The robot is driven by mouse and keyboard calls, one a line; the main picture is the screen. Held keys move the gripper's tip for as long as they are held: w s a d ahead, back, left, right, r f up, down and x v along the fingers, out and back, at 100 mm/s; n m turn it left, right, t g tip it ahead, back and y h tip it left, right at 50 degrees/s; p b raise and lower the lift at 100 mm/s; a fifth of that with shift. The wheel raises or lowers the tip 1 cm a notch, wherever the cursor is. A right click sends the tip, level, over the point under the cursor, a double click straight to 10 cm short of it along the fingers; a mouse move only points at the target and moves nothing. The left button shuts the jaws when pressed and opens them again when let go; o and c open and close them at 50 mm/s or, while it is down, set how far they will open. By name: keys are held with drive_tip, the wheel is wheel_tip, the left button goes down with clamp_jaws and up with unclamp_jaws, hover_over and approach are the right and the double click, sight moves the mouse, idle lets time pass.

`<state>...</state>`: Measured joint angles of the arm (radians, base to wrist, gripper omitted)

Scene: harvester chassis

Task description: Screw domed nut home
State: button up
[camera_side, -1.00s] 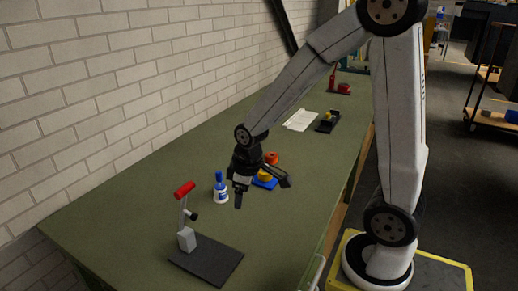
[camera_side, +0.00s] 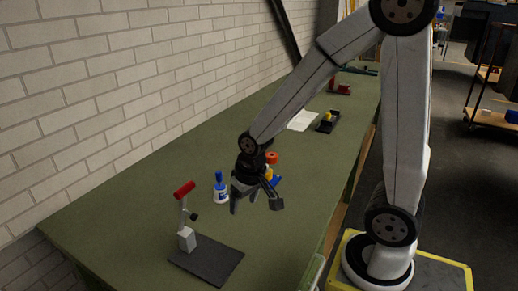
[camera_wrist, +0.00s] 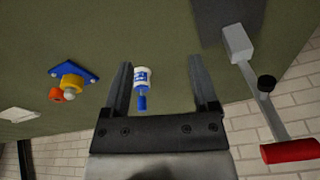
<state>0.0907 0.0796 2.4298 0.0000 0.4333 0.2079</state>
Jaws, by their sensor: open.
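A blue plate (camera_wrist: 88,62) carries a yellow round part (camera_wrist: 72,83) at the left of the wrist view. A small pale rounded piece (camera_wrist: 70,96), possibly the domed nut, shows at the yellow part's end; I cannot tell how it is seated. An orange piece (camera_wrist: 56,95) appears beside it and also shows in the side view (camera_side: 272,157). My gripper (camera_side: 255,207) is above the bench, in front of the blue plate and partly hiding it. In the wrist view the jaws (camera_wrist: 160,66) are spread apart and empty.
A white bottle with a blue top (camera_side: 221,190) stands just left of my gripper. A red-handled lever clamp (camera_side: 186,215) rises from a dark plate (camera_side: 210,261) nearer the camera. A black tray (camera_side: 328,122) and white paper (camera_side: 302,120) lie farther back. The front bench middle is clear.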

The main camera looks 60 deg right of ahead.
drive_tip(key=w+d+m, duration=0.2)
drive_tip(key=d+m, duration=0.5)
drive_tip(key=d, duration=0.1)
drive_tip(key=w+d+r+m+g, duration=0.1)
drive_tip(key=w+d+m, duration=0.2)
drive_tip(key=d+m, duration=0.3)
drive_tip(key=w+d+m+g, duration=0.1)
drive_tip(key=w+d+m, duration=0.1)
drive_tip(key=d+m, duration=0.5)
drive_tip(key=shift+w+d+r+m, duration=0.1)
drive_tip(key=shift+d, duration=0.8)
drive_tip(key=shift+w+d+r+m, duration=0.1)
drive_tip(key=shift+w+d, duration=0.05)
drive_tip(key=shift+d, duration=0.7)
drive_tip(key=shift+w+d+r+m, duration=0.1)
drive_tip(key=shift+d, duration=0.8)
drive_tip(key=shift+f, duration=0.1)
drive_tip(key=shift+f, duration=3.8)
clamp_jaws()
drive_tip(key=shift+c, duration=1.5)
unclamp_jaws()
